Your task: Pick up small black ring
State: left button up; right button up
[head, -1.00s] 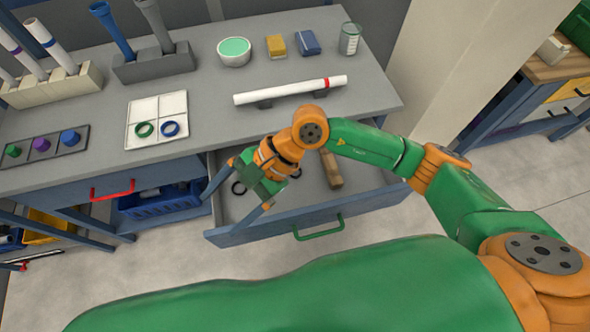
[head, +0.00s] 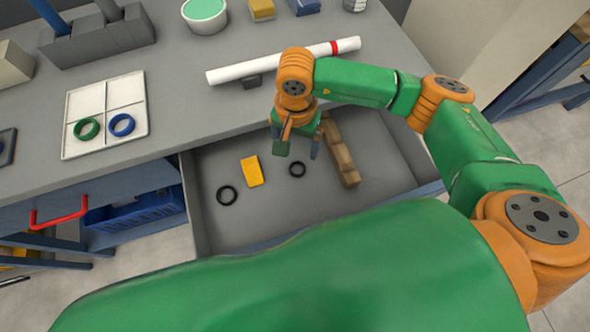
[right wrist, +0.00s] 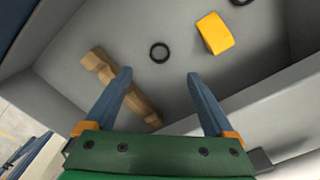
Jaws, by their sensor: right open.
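Two black rings lie flat on the floor of the open drawer. The smaller black ring (head: 297,169) is near the drawer's middle, and the larger black ring (head: 227,195) is to its left. My right gripper (head: 294,142) is open and empty above the back part of the drawer, just behind the smaller ring. In the right wrist view, the smaller ring (right wrist: 159,52) shows whole, beyond the gap between the open fingertips (right wrist: 159,76) and apart from them. The larger ring (right wrist: 241,2) is cut off by the top edge. My left gripper is not in view.
In the open drawer (head: 400,150), a yellow block (head: 252,171) lies between the rings and a wooden piece (head: 340,150) lies to the right. The worktop above holds a white tube (head: 285,62) and a tray (head: 105,90) with green and blue rings.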

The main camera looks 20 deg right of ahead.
jog(key=b, duration=0.5)
send_near(297, 170)
jog(key=shift+s+a+f, duration=0.15)
jog(key=shift+s+a, duration=0.1)
jog(key=shift+a, duration=0.15)
jog(key=shift+f+p, duration=0.5)
jog(key=shift+f, duration=0.05)
jog(key=f, duration=0.3)
jog(key=d+f, duration=0.1)
jog(key=f, duration=0.1)
jog(key=shift+w+f, duration=0.2)
grip_shut()
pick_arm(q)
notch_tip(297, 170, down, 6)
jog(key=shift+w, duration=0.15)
pick_arm(e)
jog(key=shift+r, duration=0.1)
